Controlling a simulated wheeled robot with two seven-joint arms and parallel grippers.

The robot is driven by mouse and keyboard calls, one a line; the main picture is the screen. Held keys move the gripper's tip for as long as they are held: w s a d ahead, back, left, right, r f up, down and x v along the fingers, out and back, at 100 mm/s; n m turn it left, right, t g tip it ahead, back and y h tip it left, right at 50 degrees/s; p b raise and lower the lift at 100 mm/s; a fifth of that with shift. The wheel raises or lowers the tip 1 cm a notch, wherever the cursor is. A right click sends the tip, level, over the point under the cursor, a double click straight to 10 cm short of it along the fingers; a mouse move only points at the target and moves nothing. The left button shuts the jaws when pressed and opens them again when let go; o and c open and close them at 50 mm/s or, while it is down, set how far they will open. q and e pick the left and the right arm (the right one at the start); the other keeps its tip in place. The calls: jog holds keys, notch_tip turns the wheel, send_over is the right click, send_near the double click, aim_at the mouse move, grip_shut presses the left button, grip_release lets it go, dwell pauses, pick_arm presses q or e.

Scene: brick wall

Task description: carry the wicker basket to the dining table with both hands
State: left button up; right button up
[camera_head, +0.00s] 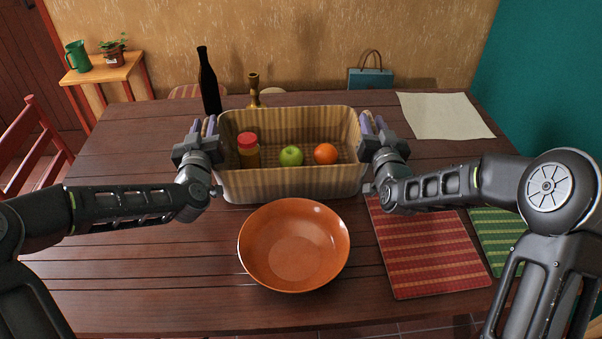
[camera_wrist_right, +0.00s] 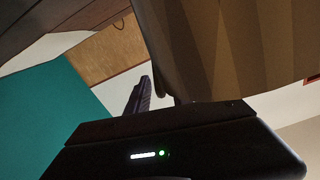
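The wicker basket (camera_head: 290,183) is a long tan box at the middle of the dining table (camera_head: 130,245). It holds a jar with a red lid (camera_head: 248,150), a green apple (camera_head: 291,156) and an orange (camera_head: 326,154). My left gripper (camera_head: 203,126) is at its left end, two purple fingers apart beside the wall. My right gripper (camera_head: 373,123) is at its right end, fingers also apart. In the right wrist view the basket wall (camera_wrist_right: 230,50) fills the upper right, and a gap shows between it and one finger. I cannot tell whether the basket's underside touches the table.
An orange bowl (camera_head: 294,246) stands just in front of the basket. A red striped mat (camera_head: 428,250) and a green mat (camera_head: 500,240) lie at right. A dark bottle (camera_head: 209,85) and a brass candlestick (camera_head: 254,92) stand behind. A cream cloth (camera_head: 445,115) lies at back right.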

pick_arm(q)
jog(key=shift+o, duration=0.4)
pick_arm(e)
jog(key=shift+o, duration=0.4)
pick_arm(q)
jog(key=s, duration=1.2)
jog(key=shift+d, duration=0.35)
pick_arm(e)
jog(key=s, duration=1.2)
jog(key=shift+d, duration=0.25)
